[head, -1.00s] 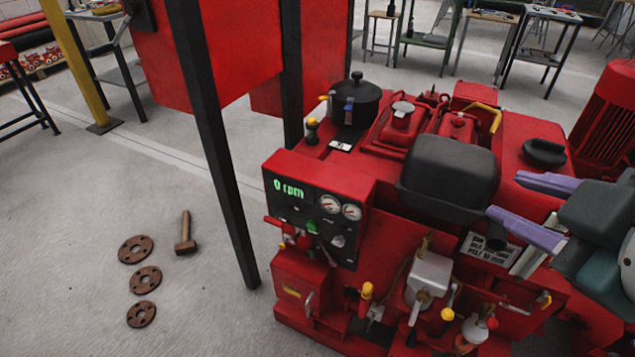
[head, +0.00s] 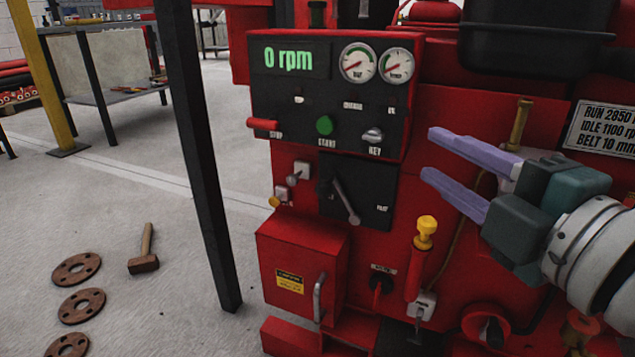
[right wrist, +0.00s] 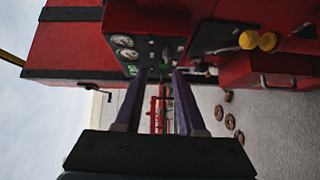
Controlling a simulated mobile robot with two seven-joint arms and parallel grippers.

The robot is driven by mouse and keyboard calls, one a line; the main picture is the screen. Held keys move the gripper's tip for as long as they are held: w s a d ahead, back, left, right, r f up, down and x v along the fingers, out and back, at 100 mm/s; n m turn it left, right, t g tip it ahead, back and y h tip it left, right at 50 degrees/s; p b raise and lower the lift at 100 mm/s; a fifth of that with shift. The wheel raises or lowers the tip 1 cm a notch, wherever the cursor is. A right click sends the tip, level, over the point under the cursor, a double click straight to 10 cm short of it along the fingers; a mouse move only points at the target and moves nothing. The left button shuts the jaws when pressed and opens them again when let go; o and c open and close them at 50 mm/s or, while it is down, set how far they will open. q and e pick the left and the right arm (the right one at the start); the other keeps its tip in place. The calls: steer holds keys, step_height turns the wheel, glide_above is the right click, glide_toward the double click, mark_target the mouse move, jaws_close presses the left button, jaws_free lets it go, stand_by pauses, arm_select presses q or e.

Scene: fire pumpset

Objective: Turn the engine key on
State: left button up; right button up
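The engine key (head: 372,135) is a small silver knob above the KEY label, at the lower right of the black control panel (head: 285,103). The panel display (head: 289,57) reads 0 rpm. My right gripper (head: 427,154) is open and empty, with its two purple fingers pointing left, a little right of the key and apart from it in the picture. In the right wrist view its fingers (right wrist: 153,73) are spread, with the panel (right wrist: 140,48) beyond them. The key is hard to make out there. My left gripper is not in view.
A green start button (head: 324,125) and a red stop lever (head: 263,125) sit left of the key. Below are a throttle lever (head: 346,202) and a yellow-topped handle (head: 426,232). A black post (head: 197,150) stands left of the pumpset. A hammer (head: 145,250) and rusty flanges lie on the floor.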

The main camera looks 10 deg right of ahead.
mark_target(381, 141)
steer(key=shift+n, duration=0.3)
steer(key=w+b, duration=0.1)
steer(key=w, duration=0.2)
steer(key=w+a+f+b, duration=0.1)
steer(key=w+b, duration=0.1)
steer(key=w, duration=0.1)
steer(key=w+a+b, duration=0.1)
steer(key=w, duration=0.3)
steer(key=shift+a+f+b, duration=0.2)
steer(key=shift+f+b, duration=0.15)
steer(key=shift+b, duration=0.05)
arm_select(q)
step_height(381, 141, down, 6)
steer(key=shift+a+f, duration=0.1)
arm_select(e)
jaws_close()
